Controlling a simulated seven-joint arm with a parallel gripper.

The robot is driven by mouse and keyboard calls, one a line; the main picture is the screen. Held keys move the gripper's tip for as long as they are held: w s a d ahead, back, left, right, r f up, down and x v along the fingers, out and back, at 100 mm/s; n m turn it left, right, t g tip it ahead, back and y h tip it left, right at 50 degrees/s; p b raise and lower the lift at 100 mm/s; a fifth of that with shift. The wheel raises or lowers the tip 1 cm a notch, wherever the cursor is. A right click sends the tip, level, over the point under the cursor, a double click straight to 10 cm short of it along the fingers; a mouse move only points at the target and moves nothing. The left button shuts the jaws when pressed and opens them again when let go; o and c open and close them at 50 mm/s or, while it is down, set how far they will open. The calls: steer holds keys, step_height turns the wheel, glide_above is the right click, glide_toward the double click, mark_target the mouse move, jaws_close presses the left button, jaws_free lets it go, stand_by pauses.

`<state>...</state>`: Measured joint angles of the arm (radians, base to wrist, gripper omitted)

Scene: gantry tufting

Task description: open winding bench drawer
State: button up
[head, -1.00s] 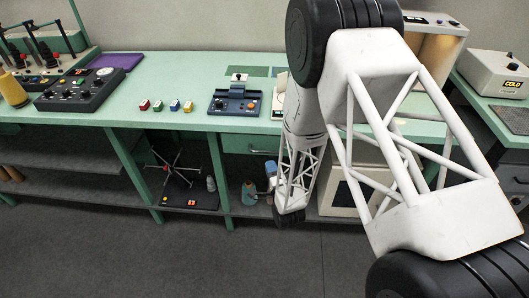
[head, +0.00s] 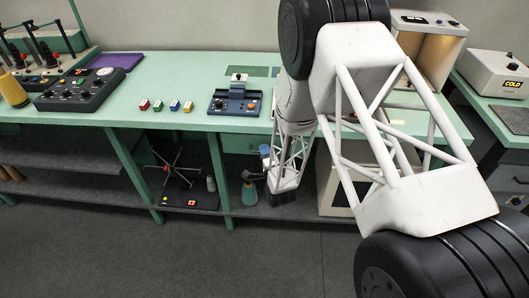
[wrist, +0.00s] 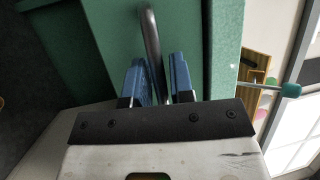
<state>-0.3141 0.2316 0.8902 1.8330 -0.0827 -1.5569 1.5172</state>
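The winding bench drawer (head: 238,143) has a green front under the bench top. It looks closed in the head view, and my arm covers its right part. My gripper (head: 265,151) is at the drawer front, small and partly hidden behind my arm. In the wrist view the blue fingertips of my gripper (wrist: 158,80) stand on either side of a curved grey metal handle (wrist: 151,35). The fingers are parted, with narrow gaps beside the bar; contact is not clear. The green drawer front (wrist: 110,35) lies just beyond the fingertips.
A teal bottle (head: 249,193) stands on the shelf below the drawer. A spoked stand (head: 180,175) is left of it. The bench top (head: 190,70) holds a blue winding device (head: 235,103) and several small coloured blocks. The floor in front is clear.

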jaws_close()
steer(key=s, duration=2.6)
steer(key=shift+s, duration=0.4)
jaws_free()
steer(key=v, duration=0.7)
steer(key=shift+s+d, duration=0.15)
steer(key=shift+s, duration=0.25)
